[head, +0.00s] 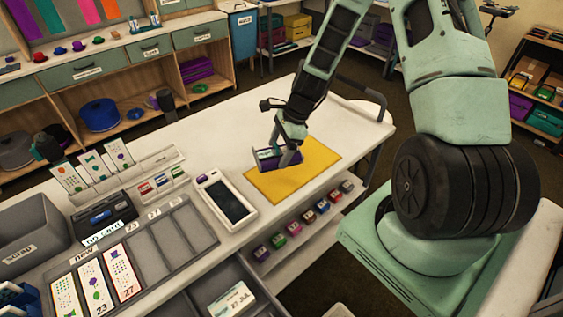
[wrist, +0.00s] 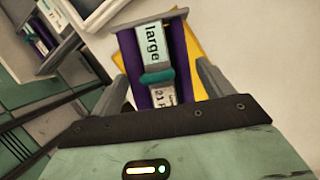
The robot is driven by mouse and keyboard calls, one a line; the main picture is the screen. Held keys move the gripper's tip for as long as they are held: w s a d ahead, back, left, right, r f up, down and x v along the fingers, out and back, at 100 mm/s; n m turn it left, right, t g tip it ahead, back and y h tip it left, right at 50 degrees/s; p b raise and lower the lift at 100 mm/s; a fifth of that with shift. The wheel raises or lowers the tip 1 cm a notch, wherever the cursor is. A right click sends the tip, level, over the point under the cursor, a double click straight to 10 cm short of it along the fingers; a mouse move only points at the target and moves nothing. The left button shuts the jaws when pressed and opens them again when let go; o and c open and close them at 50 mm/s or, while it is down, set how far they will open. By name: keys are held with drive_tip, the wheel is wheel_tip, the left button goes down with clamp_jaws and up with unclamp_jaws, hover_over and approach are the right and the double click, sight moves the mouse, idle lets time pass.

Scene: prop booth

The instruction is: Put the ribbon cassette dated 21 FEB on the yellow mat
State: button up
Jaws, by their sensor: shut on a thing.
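My gripper (head: 284,154) is shut on a purple ribbon cassette (head: 267,160) over the back-left part of the yellow mat (head: 308,177). In the wrist view the cassette (wrist: 133,48) sits between the two fingers (wrist: 164,82). Its white label reads "large", and lower down "21 F", with the rest hidden by my gripper. A teal band crosses the label. A strip of the mat (wrist: 202,47) shows behind the cassette. I cannot tell whether the cassette touches the mat.
A white device with a dark screen (head: 228,200) lies left of the mat. Several small coloured cassettes (head: 293,227) line the shelf below the table edge. A card tray (head: 177,240), a card printer (head: 102,219) and a grey scrap bin (head: 25,231) fill the left. The table behind the mat is clear.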

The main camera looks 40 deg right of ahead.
drive_tip(key=shift+f+p, duration=0.75)
drive_tip(key=shift+f, duration=2.85)
drive_tip(key=shift+f, duration=0.2)
drive_tip(key=o, duration=1.1)
drive_tip(key=shift+c, duration=0.2)
drive_tip(key=shift+r, duration=0.1)
